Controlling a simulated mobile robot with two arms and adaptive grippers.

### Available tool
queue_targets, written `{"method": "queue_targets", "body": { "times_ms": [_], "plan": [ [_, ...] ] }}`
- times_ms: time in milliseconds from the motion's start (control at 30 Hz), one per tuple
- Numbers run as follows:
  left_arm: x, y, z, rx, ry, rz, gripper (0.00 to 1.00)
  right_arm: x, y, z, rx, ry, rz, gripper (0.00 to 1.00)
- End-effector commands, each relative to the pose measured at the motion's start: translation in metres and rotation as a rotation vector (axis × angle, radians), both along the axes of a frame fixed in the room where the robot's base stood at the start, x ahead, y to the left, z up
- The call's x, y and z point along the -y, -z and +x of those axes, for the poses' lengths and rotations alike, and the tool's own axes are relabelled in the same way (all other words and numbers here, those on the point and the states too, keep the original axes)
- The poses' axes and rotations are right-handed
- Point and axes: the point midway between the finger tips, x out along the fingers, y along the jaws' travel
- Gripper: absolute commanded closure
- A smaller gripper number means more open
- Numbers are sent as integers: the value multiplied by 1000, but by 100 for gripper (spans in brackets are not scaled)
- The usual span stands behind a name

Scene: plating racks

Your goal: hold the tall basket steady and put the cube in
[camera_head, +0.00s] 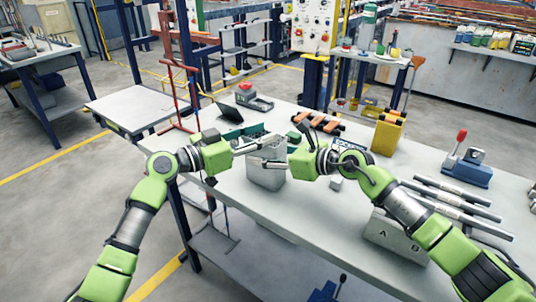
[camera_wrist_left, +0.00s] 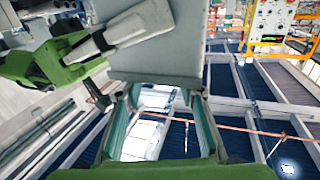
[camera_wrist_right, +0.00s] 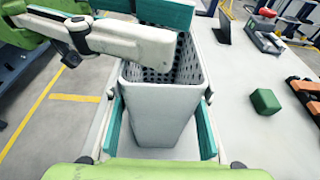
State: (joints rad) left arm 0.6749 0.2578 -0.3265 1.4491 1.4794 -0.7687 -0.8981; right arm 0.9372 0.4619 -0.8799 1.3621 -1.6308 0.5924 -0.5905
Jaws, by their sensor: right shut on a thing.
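The tall grey basket (camera_head: 266,179) stands upright near the table's left edge; its perforated inner walls and open top show in the right wrist view (camera_wrist_right: 158,116). My right gripper (camera_head: 268,162) is shut on the basket, one finger on each side. My left gripper (camera_head: 275,137) is open and empty by the basket's upper part; its fingers cross the rim in the right wrist view. The basket's wall fills the upper middle of the left wrist view (camera_wrist_left: 165,45). The green cube (camera_wrist_right: 265,101) lies on the table beyond the basket, partly hidden in the head view (camera_head: 293,136).
A small pale block (camera_head: 336,184) lies right of the basket. Orange-and-black parts (camera_head: 318,119) and a yellow bin (camera_head: 388,134) stand farther back. A grey rack (camera_head: 394,238) with metal bars lies under my right arm. Bare table (camera_head: 320,225) shows at the front.

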Motion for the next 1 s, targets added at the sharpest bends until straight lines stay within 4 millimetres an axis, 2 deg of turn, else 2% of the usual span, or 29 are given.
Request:
{"method": "queue_targets", "body": {
  "times_ms": [33, 300, 400, 600, 900, 933, 1000],
  "plan": [
    [-12, 28, -7, -35, -1, 37, 61, 8, -8, 8, 14, 22, 12, 84],
    [-60, 16, -40, -21, -6, 24, 61, 13, -6, 10, 13, 31, 7, 81],
    [-72, 10, -49, -15, -6, 19, 61, 12, -6, 9, 11, 28, 6, 85],
    [-84, 2, -59, -3, -5, 8, 61, 9, -3, 7, 6, 21, 2, 85],
    [-85, -2, -60, 1, -4, 3, 61, 7, 0, 5, 0, 16, 0, 85],
    [-85, -2, -60, 1, -4, 3, 61, 7, 1, 5, 0, 16, 0, 51],
    [-85, -2, -60, 2, -4, 3, 61, 7, 1, 5, 0, 16, 0, 39]
  ]
}}
